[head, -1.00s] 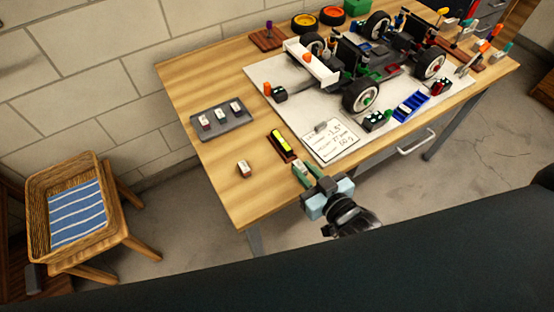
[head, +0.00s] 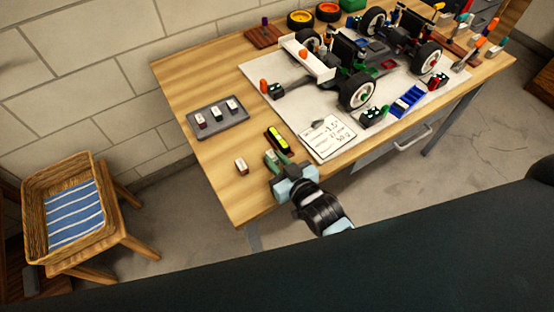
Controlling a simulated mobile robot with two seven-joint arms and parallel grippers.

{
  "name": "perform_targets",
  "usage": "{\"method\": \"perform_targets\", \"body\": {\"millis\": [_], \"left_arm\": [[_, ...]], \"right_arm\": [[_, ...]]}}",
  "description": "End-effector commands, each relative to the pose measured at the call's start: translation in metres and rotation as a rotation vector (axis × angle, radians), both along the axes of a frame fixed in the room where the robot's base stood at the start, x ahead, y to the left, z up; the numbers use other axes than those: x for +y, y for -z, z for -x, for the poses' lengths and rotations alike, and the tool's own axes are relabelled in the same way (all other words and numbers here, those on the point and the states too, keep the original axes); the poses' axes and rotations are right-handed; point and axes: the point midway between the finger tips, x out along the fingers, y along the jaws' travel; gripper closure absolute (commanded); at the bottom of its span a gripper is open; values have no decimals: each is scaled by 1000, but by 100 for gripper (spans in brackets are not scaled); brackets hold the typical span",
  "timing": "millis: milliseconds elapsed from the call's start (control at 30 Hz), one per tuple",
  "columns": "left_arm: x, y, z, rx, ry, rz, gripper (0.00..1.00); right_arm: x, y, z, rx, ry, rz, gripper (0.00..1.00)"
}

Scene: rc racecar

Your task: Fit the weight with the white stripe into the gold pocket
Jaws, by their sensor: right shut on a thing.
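My right gripper (head: 275,158) is low over the front of the table, just below the yellow level block. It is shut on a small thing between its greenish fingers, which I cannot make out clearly. A small weight (head: 241,166) with a pale top and brownish side sits alone on the wood, left of the gripper. I cannot tell which weight has the white stripe. I cannot make out the gold pocket. My left gripper is not in view.
The yellow level block (head: 278,139) lies close above the gripper. A written card (head: 328,138) lies to its right on the white mat (head: 258,71). The RC car (head: 365,60) stands on the mat, with a blue tray (head: 408,101) in front. Bare wood surrounds the loose weight.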

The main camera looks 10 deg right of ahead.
Motion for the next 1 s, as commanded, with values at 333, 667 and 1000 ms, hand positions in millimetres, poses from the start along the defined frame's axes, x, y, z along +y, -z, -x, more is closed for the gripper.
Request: {"method": "perform_targets", "body": {"millis": [333,667,1000], "left_arm": [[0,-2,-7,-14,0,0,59],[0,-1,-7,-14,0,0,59],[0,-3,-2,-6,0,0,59]], "right_arm": [[0,2,0,-2,0,-2,100],[0,3,0,-2,0,-1,59],[-2,-1,4,0,0,0,59]]}}
